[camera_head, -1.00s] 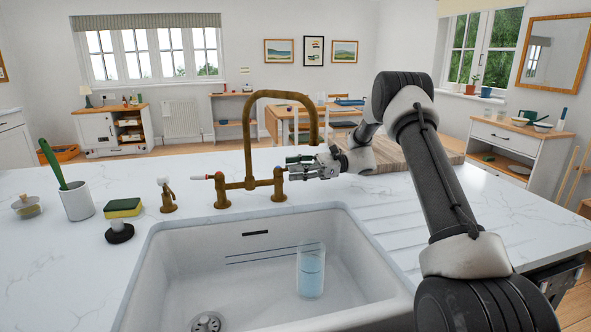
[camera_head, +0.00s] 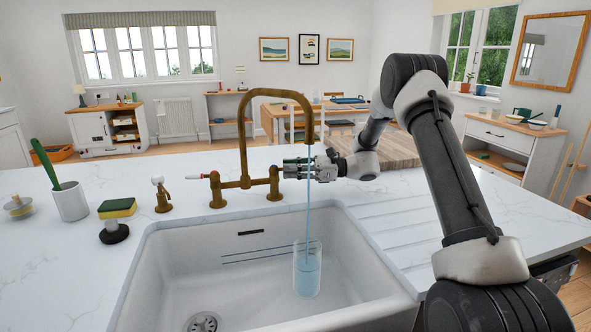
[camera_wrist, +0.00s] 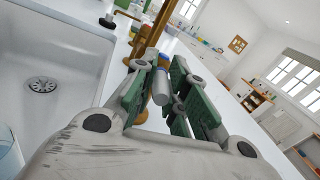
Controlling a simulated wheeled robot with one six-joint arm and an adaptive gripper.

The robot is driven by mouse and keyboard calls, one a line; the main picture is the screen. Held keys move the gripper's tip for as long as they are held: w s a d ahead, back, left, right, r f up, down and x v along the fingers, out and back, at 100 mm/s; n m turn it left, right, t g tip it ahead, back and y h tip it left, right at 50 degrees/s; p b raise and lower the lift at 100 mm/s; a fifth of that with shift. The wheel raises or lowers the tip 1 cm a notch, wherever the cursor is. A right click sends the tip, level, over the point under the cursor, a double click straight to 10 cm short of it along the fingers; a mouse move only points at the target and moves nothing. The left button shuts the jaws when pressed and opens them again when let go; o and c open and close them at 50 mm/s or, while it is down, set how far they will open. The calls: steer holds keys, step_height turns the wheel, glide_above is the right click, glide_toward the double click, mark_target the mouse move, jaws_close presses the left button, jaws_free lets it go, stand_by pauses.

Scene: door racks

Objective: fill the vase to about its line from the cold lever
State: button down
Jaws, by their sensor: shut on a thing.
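The clear glass vase (camera_head: 307,276) stands upright in the white sink under the spout, partly filled with pale blue water. A thin blue stream (camera_head: 309,205) falls from the brass tap's spout into it. I cannot clearly tell its fill line from the water surface. My gripper (camera_head: 301,168) is shut on the cold lever at the tap's right side. In the wrist view the pale cold lever (camera_wrist: 160,86), with a blue mark at its base, lies between the green-padded fingers. The head view mostly hides this lever behind the fingers.
The sink (camera_head: 185,260) has a drain at its front left. A soap pump (camera_head: 161,194), a sponge on a black holder (camera_head: 117,215) and a white pot with a green brush (camera_head: 70,201) stand left of the tap. A wooden board (camera_head: 390,150) lies behind my arm.

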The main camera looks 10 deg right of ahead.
steer(key=shift+r, duration=0.15)
steer(key=c, duration=1.4)
jaws_free()
steer(key=d, duration=0.4)
steer(key=s+d, duration=0.1)
steer(key=d, duration=0.3)
steer(key=s+d, duration=0.1)
steer(key=d, duration=0.2)
steer(key=shift+d, duration=0.4)
